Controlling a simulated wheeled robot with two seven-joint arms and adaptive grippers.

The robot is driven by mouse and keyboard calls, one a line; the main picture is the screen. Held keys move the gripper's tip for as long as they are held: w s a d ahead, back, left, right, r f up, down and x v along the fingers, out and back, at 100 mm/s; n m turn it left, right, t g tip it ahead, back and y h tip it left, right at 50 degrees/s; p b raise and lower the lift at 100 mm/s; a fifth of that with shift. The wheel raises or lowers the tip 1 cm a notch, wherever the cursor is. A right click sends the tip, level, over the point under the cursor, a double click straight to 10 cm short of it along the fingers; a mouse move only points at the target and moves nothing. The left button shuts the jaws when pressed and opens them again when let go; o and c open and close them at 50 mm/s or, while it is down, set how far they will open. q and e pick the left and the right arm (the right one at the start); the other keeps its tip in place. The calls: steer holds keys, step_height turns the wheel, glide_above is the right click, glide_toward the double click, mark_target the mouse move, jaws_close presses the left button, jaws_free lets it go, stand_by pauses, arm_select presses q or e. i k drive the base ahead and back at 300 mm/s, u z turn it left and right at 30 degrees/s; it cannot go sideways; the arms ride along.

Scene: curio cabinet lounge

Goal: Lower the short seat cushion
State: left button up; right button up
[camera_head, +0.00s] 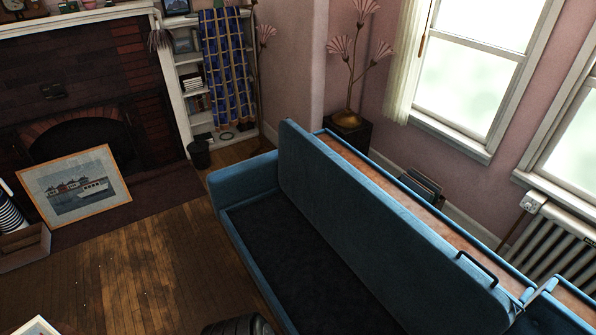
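A blue sofa (243,180) fills the middle and lower right of the view. A long blue seat cushion (365,220) stands tilted up on it, with a black bar handle (477,268) near its right end. The dark storage well (285,245) in front of it is open. Metal hinge hardware (535,292) shows past the right end of that cushion. A further blue section (545,318) is cut off at the lower right corner; I cannot tell whether it is the short seat cushion. Neither of my grippers is in view.
A framed boat picture (75,188) leans by the fireplace at left. A wooden crate (25,248) stands at the left edge. The wooden floor (150,265) left of the sofa is mostly clear. A radiator (556,240) stands under the right window.

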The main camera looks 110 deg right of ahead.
mark_target(427, 288)
steer(key=z, duration=4.1)
